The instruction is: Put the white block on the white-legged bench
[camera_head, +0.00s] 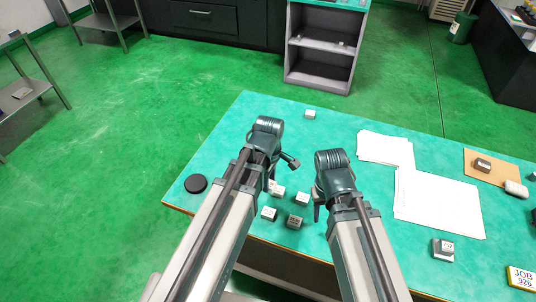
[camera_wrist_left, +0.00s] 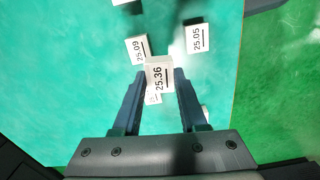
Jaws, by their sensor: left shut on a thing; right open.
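My left gripper (camera_wrist_left: 156,76) is shut on a pale block marked 25.36 (camera_wrist_left: 159,72) in the left wrist view. In the head view my left gripper (camera_head: 271,181) is low over the teal-topped table among small blocks, and its fingers are partly hidden by the arm. Pale blocks marked 25.09 (camera_wrist_left: 137,49) and 25.05 (camera_wrist_left: 197,38) lie close by on the tabletop. My right gripper (camera_head: 317,206) is open, just right of the block group. I cannot make out a bench with clearly white legs.
Loose blocks (camera_head: 302,198) and (camera_head: 294,222) lie near the grippers, and another block (camera_head: 310,114) is at the far edge. A black disc (camera_head: 196,184) is at left. White paper sheets (camera_head: 436,203) cover the right. A metal bench (camera_head: 28,95) stands far left across open green floor.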

